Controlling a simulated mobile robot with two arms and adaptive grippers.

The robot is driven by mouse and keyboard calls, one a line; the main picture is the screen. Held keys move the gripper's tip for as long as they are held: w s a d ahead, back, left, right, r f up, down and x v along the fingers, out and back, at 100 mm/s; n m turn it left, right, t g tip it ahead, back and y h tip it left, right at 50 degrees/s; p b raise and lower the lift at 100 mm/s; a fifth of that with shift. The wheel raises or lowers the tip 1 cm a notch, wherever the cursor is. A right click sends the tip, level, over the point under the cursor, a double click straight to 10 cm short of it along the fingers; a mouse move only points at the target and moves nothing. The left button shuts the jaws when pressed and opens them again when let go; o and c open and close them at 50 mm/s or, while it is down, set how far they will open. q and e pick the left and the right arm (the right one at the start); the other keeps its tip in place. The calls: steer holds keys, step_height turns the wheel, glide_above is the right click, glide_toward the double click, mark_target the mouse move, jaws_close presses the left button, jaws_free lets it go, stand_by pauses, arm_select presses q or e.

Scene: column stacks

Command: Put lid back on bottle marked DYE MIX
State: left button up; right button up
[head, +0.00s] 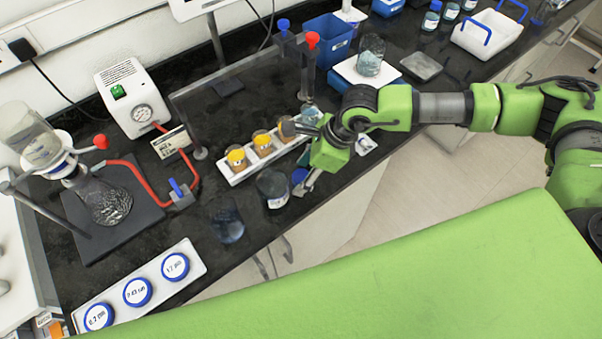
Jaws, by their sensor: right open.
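A clear, open-topped bottle (272,187) with a white label stands on the dark bench near its front edge. The label is too small to read, so I cannot tell whether it says DYE MIX. A small blue lid (299,176) shows just right of this bottle, close to the lower finger of my right gripper. My right gripper (297,158) is open, reaching in from the right just beyond the bottle. I cannot tell whether a finger touches the lid. My left gripper is not in view.
A white rack (237,178) with yellow-topped jars stands behind the bottle, below a clear upright panel (240,100). A dark glass (227,222) stands to the left. A white tray (190,263) holds blue-rimmed discs at front left. The bench's front edge is close.

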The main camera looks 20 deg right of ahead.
steer(key=c, duration=0.8)
steer(key=shift+r, duration=0.15)
